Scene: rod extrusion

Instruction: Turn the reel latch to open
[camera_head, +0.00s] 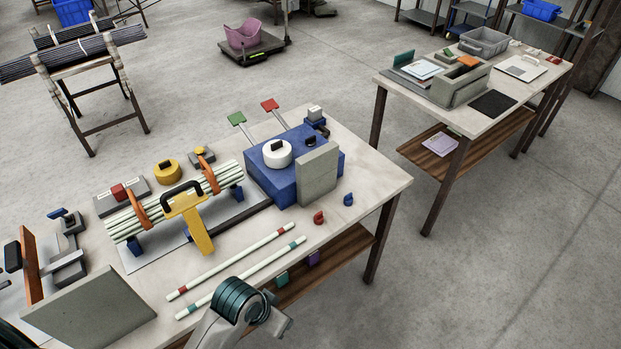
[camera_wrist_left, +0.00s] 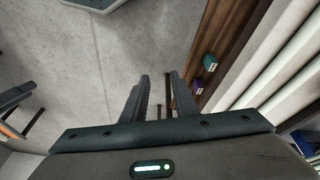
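On the workbench, a blue block (camera_head: 270,178) carries a white round knob (camera_head: 278,153) with a black bar on top. A yellow round part (camera_head: 167,171) with a dark top stands behind a bundle of pale rods (camera_head: 160,212). No part is marked as the reel latch, so I cannot tell which it is. My left gripper (camera_wrist_left: 159,77) shows in its wrist view with fingers apart and nothing between them. It is near the bench's front edge, away from the knobs. An arm link of mine shows at the bottom of the head view. My right gripper is not in view.
Two loose rods (camera_head: 235,262) lie near the bench's front edge. A grey upright block (camera_head: 317,174) stands before the blue block, and a grey panel (camera_head: 91,312) leans at front left. A yellow bracket (camera_head: 190,222) with a black handle stands at the bundle.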

